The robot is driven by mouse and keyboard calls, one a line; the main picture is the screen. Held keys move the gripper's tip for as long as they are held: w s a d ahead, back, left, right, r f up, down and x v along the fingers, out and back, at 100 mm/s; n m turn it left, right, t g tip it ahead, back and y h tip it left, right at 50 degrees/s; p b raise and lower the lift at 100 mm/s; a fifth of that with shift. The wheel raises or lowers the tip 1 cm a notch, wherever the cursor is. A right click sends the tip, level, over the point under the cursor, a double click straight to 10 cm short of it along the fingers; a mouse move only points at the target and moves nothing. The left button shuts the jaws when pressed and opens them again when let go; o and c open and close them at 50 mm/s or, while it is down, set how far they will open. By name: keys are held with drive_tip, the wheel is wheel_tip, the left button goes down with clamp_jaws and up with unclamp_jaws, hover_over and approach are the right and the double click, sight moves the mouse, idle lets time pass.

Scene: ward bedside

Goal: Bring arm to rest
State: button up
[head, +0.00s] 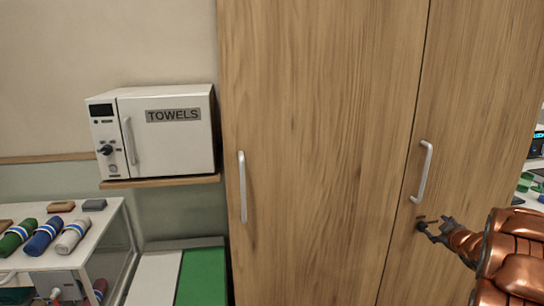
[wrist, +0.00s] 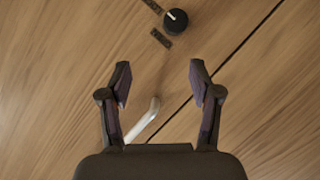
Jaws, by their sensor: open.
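My copper-coloured arm (head: 510,262) reaches in from the lower right of the head view. My gripper (head: 432,229) is in front of the right wardrobe door, just below its handle (head: 423,172). In the wrist view my gripper (wrist: 159,70) has its two fingers spread wide with nothing held between them. A metal handle (wrist: 146,121) shows behind and between the fingers; the gap to it cannot be judged. A black knob (wrist: 176,21) with dark labels sits on the wood beyond the fingertips.
The wooden wardrobe (head: 320,130) has both doors shut. A white towel cabinet (head: 166,130) sits on a shelf at left. Below it, a white table (head: 110,225) holds rolled towels. A green and white surface (head: 203,275) is beside it. Small items show at the far right edge.

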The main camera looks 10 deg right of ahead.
drive_tip(key=s+a+r+m+g, duration=0.2)
drive_tip(key=s+a+m+g, duration=0.3)
drive_tip(key=a, duration=0.7)
drive_tip(key=s+a+r+m+g, duration=0.1)
drive_tip(key=s+a+r+g, duration=0.15)
drive_tip(key=s+a, duration=0.65)
drive_tip(key=s+a+f+g+y, duration=0.2)
drive_tip(key=s+a+g, duration=0.2)
drive_tip(key=s+a, duration=0.9)
drive_tip(key=s+a+f+g+y, duration=0.1)
drive_tip(key=s+a+g, duration=0.3)
drive_tip(key=s+a, duration=1)
drive_tip(key=shift+s+a+f+y, duration=0.3)
drive_tip(key=shift+a+f+y, duration=0.1)
drive_tip(key=shift+a+y, duration=0.25)
